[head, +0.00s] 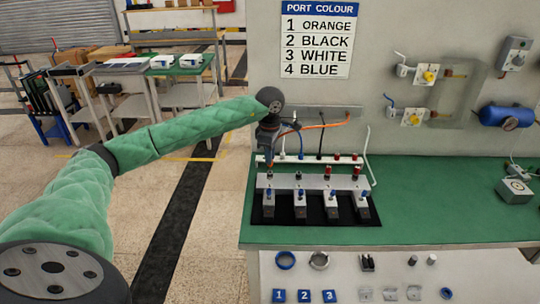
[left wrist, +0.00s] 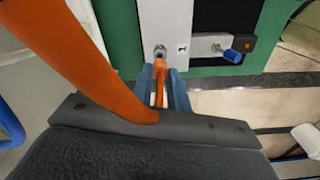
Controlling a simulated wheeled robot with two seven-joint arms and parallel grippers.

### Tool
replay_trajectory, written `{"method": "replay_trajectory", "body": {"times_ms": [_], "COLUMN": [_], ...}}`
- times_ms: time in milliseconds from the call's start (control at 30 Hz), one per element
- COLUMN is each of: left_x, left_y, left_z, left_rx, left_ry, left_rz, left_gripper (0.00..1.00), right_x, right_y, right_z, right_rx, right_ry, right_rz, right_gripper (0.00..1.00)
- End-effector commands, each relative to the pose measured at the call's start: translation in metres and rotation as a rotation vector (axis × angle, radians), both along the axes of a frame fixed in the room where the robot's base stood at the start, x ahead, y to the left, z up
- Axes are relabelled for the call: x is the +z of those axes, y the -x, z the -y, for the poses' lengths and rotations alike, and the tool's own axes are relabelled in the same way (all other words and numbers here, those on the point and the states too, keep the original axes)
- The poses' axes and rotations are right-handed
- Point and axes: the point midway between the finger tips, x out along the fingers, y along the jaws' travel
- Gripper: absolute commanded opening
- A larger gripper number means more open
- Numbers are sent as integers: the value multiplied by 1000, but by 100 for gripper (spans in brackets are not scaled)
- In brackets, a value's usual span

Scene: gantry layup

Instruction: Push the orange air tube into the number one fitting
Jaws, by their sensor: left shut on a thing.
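My left gripper (head: 267,152) points down over the left end of the grey manifold (head: 315,182). Its blue fingers (left wrist: 164,84) are shut on the orange air tube (left wrist: 160,72) in the left wrist view. The tube's end lines up with the round metal fitting (left wrist: 160,51) beside the printed number 1. I cannot tell whether the tip touches or has entered it. The rest of the orange tube (head: 325,124) runs back to the right in the head view and loops large past the wrist camera. My right gripper is not in view.
A blue-knobbed valve (left wrist: 232,54) sits beside the number one fitting. Black, blue and white tubes hang from the rail behind the manifold; the black tube (head: 320,145) is one. A port colour sign (head: 319,38) lists 1 orange.

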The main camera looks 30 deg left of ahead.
Motion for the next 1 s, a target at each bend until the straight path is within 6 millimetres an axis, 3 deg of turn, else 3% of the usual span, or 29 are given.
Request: {"method": "replay_trajectory", "body": {"times_ms": [1000], "left_x": [0], "left_y": [0], "left_z": [0], "left_rx": [0], "left_ry": [0], "left_rz": [0], "left_gripper": [0], "right_x": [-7], "right_y": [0], "right_z": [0], "right_rx": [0], "right_ry": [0], "right_rz": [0], "right_gripper": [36]}}
